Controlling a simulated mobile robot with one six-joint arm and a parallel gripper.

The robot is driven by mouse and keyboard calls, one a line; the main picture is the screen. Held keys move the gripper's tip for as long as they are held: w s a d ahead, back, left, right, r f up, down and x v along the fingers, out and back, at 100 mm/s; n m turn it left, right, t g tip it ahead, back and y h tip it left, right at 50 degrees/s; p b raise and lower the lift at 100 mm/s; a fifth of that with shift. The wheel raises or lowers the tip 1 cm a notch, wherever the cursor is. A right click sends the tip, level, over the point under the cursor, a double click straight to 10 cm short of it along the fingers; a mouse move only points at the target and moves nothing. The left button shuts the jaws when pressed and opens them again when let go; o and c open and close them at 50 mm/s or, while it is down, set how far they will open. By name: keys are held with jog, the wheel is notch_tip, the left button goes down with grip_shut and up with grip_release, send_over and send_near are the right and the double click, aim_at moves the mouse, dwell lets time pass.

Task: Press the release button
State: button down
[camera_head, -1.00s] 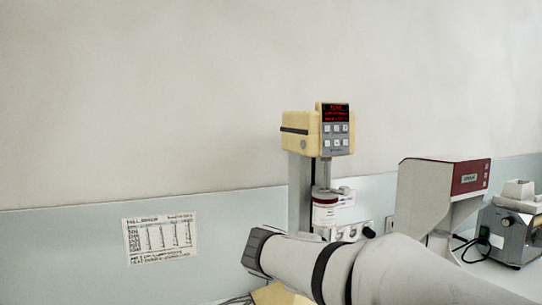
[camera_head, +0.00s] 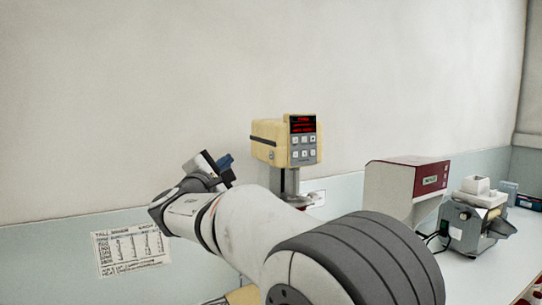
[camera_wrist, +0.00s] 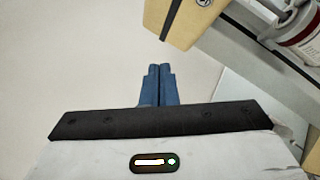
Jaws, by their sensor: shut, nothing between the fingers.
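The cream mill's yellow head (camera_head: 265,132) stands mid-frame in the head view, with a red-lit display (camera_head: 302,124) and several small grey keys (camera_head: 302,146) on its front. A small round dark button (camera_wrist: 204,2) shows on the yellow head (camera_wrist: 182,22) at the top edge of the wrist view. I cannot read a label that marks it as the release button. My gripper (camera_head: 228,164) is left of the head and apart from it. Its blue fingers (camera_wrist: 159,70) are shut and empty, pointing toward the wall in the wrist view.
A red-lidded jar (camera_wrist: 305,30) sits under the mill head. A grey and red device (camera_head: 400,185) and a smaller grey machine (camera_head: 475,220) stand to the right. A printed chart (camera_head: 130,248) hangs on the wall.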

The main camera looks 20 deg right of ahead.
aim_at(271, 156)
jog(key=w+d, duration=0.1)
jog(key=d, duration=0.7)
jog(key=shift+w+d+b, duration=0.35)
jog(key=shift+d+f, duration=0.1)
jog(key=shift+d, duration=0.05)
dwell(1.8)
jog(key=shift+d+b, duration=0.1)
jog(key=shift+b, duration=0.3)
jog(key=shift+w+d, duration=0.1)
jog(key=shift+d, duration=0.05)
